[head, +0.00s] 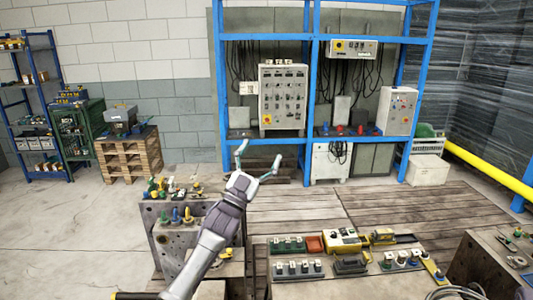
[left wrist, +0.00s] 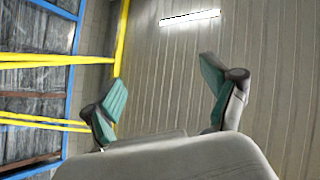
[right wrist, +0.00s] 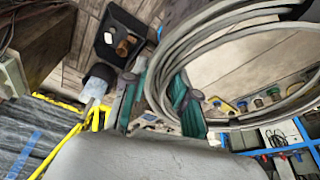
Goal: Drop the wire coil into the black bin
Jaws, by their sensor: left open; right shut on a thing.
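The wire coil (right wrist: 205,35) is a loop of several grey strands, large in the right wrist view. My right gripper (right wrist: 158,95) is shut on one side of the coil. Part of the coil (head: 457,291) shows at the bottom edge of the head view, but my right gripper cannot be made out there. A black bin (right wrist: 106,50) stands on the planks in the right wrist view, with a brown piece and a pale piece inside. The coil is beside it in the picture, apart from it. My left gripper (head: 258,158) is raised, open and empty; its spread fingers show in the left wrist view (left wrist: 165,95).
A low table (head: 262,280) holds trays and small parts at the front. A drilled block (head: 170,240) with coloured parts stands left of it, behind my left arm. A blue rack (head: 310,110) with control boxes stands at the back. Plank floor (head: 380,205) between is clear.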

